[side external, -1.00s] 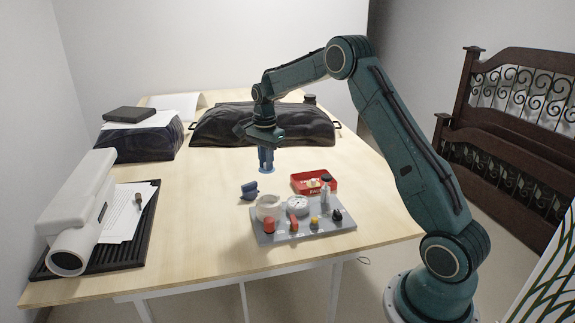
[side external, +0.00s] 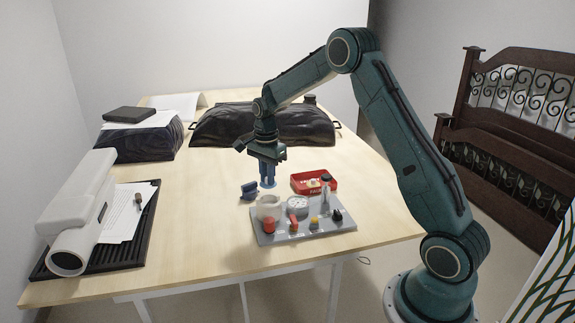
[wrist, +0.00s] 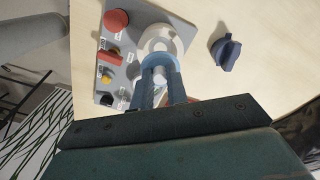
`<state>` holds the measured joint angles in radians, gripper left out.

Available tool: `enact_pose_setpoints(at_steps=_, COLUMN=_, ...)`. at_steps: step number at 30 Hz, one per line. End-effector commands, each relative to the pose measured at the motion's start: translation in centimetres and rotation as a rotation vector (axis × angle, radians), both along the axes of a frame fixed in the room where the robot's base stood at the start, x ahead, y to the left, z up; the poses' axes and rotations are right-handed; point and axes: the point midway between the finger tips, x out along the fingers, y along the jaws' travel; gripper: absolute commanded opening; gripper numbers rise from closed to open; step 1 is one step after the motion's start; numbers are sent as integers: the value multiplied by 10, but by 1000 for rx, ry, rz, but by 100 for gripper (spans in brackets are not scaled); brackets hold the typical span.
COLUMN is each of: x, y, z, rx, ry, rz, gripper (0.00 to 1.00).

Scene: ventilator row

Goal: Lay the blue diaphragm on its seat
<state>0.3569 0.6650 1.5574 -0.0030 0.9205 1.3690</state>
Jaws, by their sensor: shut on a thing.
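My gripper (side external: 268,178) is shut on the blue diaphragm (side external: 268,185), a thin light-blue disc under the fingertips. The disc is above the table, just behind the grey board (side external: 262,238). On the board's left stands a white round cup (side external: 268,208), with a white dial-like disc (side external: 298,205) to its right. In the wrist view the diaphragm (wrist: 158,60) shows between the blue fingers and overlaps the white cup (wrist: 150,38). Which part is the seat is not clear, and any contact with the cup cannot be told.
A dark blue knob-like part (side external: 249,190) lies on the table left of the gripper. A red tray (side external: 328,187) with small parts stands to the right. Red, yellow and black pieces and a grey upright nozzle stand on the board. The table behind is clear up to black bags.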

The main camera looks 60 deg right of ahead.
Motion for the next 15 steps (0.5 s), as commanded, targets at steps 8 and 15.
enact_pose_setpoints(at_steps=8, x=0, y=0, z=-20, rx=0, ry=1, rz=0, gripper=0)
enact_pose_setpoints(at_steps=15, x=0, y=0, z=-33, rx=0, ry=0, rz=0, gripper=0)
